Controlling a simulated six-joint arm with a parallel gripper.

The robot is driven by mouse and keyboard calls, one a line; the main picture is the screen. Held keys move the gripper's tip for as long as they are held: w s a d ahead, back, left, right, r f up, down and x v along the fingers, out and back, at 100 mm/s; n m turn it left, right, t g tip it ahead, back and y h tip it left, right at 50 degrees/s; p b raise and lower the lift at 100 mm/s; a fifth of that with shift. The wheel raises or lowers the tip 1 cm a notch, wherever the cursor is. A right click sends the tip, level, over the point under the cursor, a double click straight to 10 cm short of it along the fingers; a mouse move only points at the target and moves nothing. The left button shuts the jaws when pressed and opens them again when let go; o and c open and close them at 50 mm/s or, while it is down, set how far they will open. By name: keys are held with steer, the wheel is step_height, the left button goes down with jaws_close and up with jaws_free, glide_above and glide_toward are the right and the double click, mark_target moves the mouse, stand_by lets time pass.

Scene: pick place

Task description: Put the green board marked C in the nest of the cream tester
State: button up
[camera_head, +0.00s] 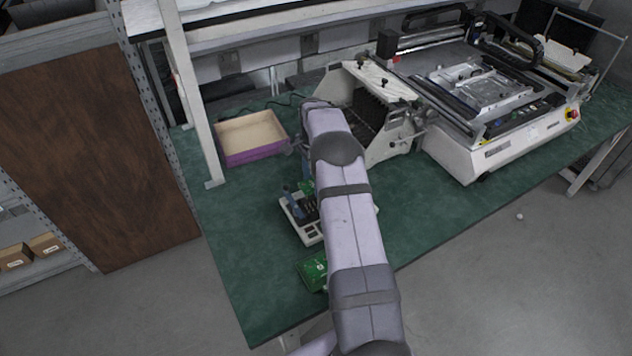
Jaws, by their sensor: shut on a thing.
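The cream tester (312,236) stands on the green bench top, left of my arm, and its right side is hidden behind the arm. Dark parts and a blue part (291,194) show on its top. A small green piece (307,187) shows at the tester's far edge, right against my arm. It looks like part of a board, but no letter can be read and its contact with the tester is unclear. Another green board or stack of boards (311,269) lies in front of the tester, partly covered by my arm. My gripper's fingers are hidden behind my arm.
A purple-sided open tray (256,153) lies at the back left near a shelf post (200,120). A cream machine with a sloped panel (378,82) and a large white printer (505,150) stand at the back right. The bench is clear right of my arm (425,215).

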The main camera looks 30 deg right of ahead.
steer(key=shift+f+b, duration=2.1)
steer(key=shift+f, duration=1.3)
steer(key=shift+f+b, duration=0.65)
steer(key=shift+f, duration=0.15)
steer(key=o, duration=1)
steer(key=c, duration=0.4)
steer(key=shift+r, duration=0.1)
steer(key=shift+r+p, duration=2.15)
steer(key=shift+r, duration=1.25)
